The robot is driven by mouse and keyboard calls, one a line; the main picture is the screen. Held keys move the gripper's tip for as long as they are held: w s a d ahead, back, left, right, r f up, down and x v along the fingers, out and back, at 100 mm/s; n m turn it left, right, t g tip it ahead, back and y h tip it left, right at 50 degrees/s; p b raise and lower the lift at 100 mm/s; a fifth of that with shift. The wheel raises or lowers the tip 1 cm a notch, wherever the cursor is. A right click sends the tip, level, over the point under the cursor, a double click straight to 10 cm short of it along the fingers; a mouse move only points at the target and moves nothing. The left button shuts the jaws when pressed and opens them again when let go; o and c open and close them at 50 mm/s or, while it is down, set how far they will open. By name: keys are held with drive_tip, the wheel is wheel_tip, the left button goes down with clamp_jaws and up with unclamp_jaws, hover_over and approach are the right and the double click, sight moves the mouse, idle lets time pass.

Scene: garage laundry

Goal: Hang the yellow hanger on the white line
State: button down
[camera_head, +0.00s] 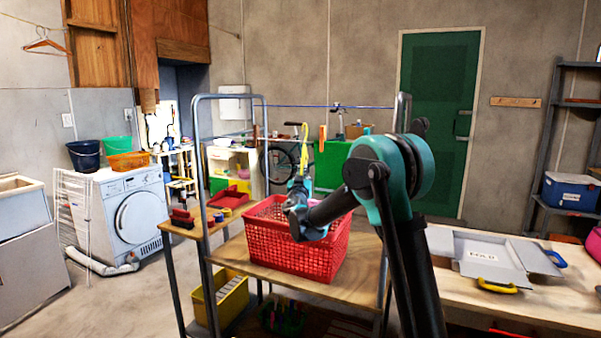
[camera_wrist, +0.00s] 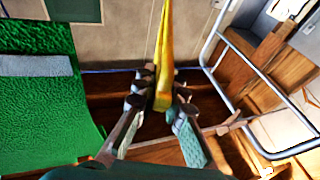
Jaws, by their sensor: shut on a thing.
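The yellow hanger (camera_head: 304,148) stands up from my gripper (camera_head: 300,184), above the red basket. In the wrist view my gripper (camera_wrist: 163,88) is shut on the yellow hanger (camera_wrist: 164,45), seen nearly edge-on as a narrow strip. A thin blue line (camera_head: 325,106) spans the metal frame behind the hanger, higher than my fingers. It also shows in the wrist view (camera_wrist: 105,71). A pale line, likely the white line (camera_wrist: 150,143), crosses lower in the wrist view. In the head view it is too faint to follow behind my arm. I see no contact between hanger and either line.
The red basket (camera_head: 290,258) stands on a wooden table (camera_head: 235,250) below my gripper. Grey metal frame posts (camera_head: 200,165) rise at the table's sides. An open grey box (camera_head: 490,256) lies on the right-hand bench. A green door (camera_head: 437,125) is at the back.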

drive_tip(key=shift+s, duration=0.2)
drive_tip(key=s+a+f, duration=0.2)
drive_tip(key=s, duration=0.5)
drive_tip(key=s+a+f, duration=0.2)
drive_tip(key=s+a, duration=0.1)
drive_tip(key=s, duration=0.4)
drive_tip(key=shift+s+a, duration=0.2)
drive_tip(key=shift+s, duration=0.1)
idle(1.4)
drive_tip(key=c, duration=1.5)
unclamp_jaws()
